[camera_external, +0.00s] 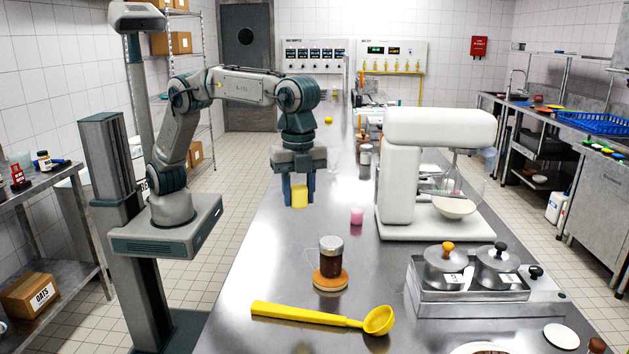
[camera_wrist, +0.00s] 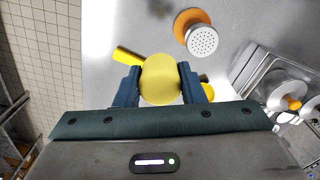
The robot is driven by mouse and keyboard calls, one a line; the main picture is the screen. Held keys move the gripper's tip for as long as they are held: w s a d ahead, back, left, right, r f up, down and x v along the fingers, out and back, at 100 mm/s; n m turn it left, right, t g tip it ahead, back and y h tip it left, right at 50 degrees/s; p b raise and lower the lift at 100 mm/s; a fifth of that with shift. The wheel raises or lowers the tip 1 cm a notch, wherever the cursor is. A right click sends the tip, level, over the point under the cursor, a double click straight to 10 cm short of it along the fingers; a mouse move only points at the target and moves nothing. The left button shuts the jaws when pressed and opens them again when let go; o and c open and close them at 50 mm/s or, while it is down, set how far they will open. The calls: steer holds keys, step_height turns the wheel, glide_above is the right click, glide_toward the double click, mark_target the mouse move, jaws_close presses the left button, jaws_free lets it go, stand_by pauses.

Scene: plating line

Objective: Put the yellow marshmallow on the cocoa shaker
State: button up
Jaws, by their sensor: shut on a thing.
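The yellow marshmallow (camera_external: 299,196) is held between the two fingers of my gripper (camera_external: 299,190), above the steel table. In the wrist view the marshmallow (camera_wrist: 161,79) fills the gap between both fingers of my gripper (camera_wrist: 161,84). The cocoa shaker (camera_external: 331,257) is a brown jar with a metal top, standing upright on a round orange-brown coaster (camera_external: 331,281). In the wrist view its perforated lid (camera_wrist: 202,41) shows from above, bare and apart from my gripper. In the outside view my gripper is beyond the shaker, to its left and higher.
A pink marshmallow (camera_external: 357,216) stands near the white mixer (camera_external: 398,170). A long yellow scoop (camera_external: 310,315) lies in front of the shaker. A steel holder with lidded pots (camera_external: 474,268) stands at right. The table between my gripper and the shaker is clear.

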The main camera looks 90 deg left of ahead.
steer(key=s+d+r, duration=0.1)
steer(key=s+d, duration=0.2)
steer(key=d, duration=0.1)
steer(key=p, duration=0.3)
glide_above(331, 242)
step_height(331, 242, down, 7)
steer(key=shift+r, duration=0.1)
steer(key=shift+a+f, duration=0.1)
steer(key=shift+f, duration=1.95)
steer(key=shift+f, duration=0.2)
steer(key=o, duration=0.7)
steer(key=shift+c, duration=0.2)
steer(key=shift+r, duration=0.1)
